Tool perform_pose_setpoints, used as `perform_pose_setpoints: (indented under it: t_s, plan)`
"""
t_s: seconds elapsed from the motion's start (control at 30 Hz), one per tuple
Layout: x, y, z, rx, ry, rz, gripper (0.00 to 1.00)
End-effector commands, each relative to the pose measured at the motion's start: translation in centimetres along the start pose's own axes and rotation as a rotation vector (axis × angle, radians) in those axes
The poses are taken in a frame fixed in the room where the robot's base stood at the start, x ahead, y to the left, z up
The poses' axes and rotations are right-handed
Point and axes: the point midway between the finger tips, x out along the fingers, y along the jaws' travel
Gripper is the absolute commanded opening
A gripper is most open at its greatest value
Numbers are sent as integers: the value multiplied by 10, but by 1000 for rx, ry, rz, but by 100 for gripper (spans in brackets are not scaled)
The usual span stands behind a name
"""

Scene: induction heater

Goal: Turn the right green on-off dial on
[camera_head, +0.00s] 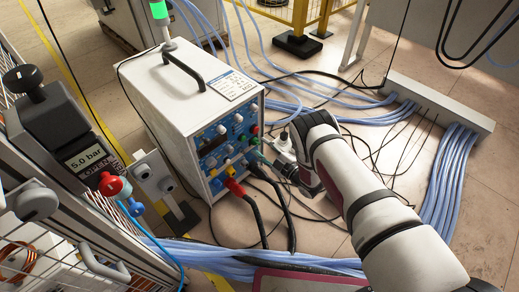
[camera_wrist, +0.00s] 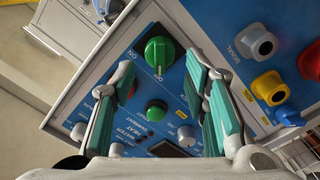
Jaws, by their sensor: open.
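The green on-off dial (camera_wrist: 160,52) sits near the edge of the blue panel, its grip bar running roughly up and down in the wrist view. An ON label is left of it and another label, apparently OFF, just below it. In the head view a small green control (camera_head: 254,142) shows at the heater panel's right edge. My gripper (camera_wrist: 160,68) is open and empty, one finger on each side of the dial in the wrist view. Contact cannot be told. In the head view my gripper (camera_head: 278,160) is at the panel's right side, its fingertips hard to make out.
The white heater box (camera_head: 180,90) has several knobs and red and black cables at its front. A green button (camera_wrist: 156,111) lies between my fingers; yellow (camera_wrist: 270,88) and blue (camera_wrist: 289,116) sockets are to the right. Blue hoses (camera_head: 450,180) cover floor at right.

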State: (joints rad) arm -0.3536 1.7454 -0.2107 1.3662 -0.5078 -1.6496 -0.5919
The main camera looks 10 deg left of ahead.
Motion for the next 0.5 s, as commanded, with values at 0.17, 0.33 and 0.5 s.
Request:
perform_pose_setpoints:
  t_s: [0.17,0.33,0.5]
  plan:
    - [14,0,0,-1,1,1,41]
    - [17,0,0,0,0,1,41]
    - [17,0,0,0,0,1,39]
